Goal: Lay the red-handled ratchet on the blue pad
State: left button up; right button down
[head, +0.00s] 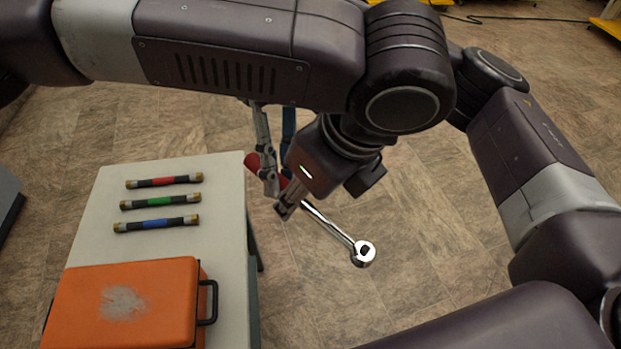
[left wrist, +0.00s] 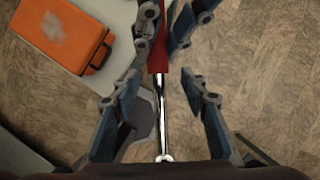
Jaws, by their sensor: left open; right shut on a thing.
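The ratchet (head: 334,231) is a bright steel bar with a round head at lower right and a red handle (head: 254,161) at upper left. It is held in the air right of the table. My right gripper (head: 272,182) is shut on the red handle, partly hidden behind my left arm. My left gripper (left wrist: 165,92) is open, its fingers spread on both sides of the steel shaft in the left wrist view. In the head view the left gripper is mostly hidden by its own body. I do not see a blue pad.
A pale table (head: 88,222) stands at left. On it lie several-coloured banded rods, red (head: 163,181), green (head: 160,201) and blue (head: 155,225), and an orange case (head: 165,300) with a dark handle. Bare floor lies to the right, below the ratchet.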

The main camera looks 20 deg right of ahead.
pick_arm(q)
jog(key=shift+w+a+f, duration=0.1)
jog(key=shift+f, duration=0.2)
grip_shut()
pick_arm(e)
jog(key=c, duration=1.7)
grip_release()
jog(key=shift+r, duration=0.1)
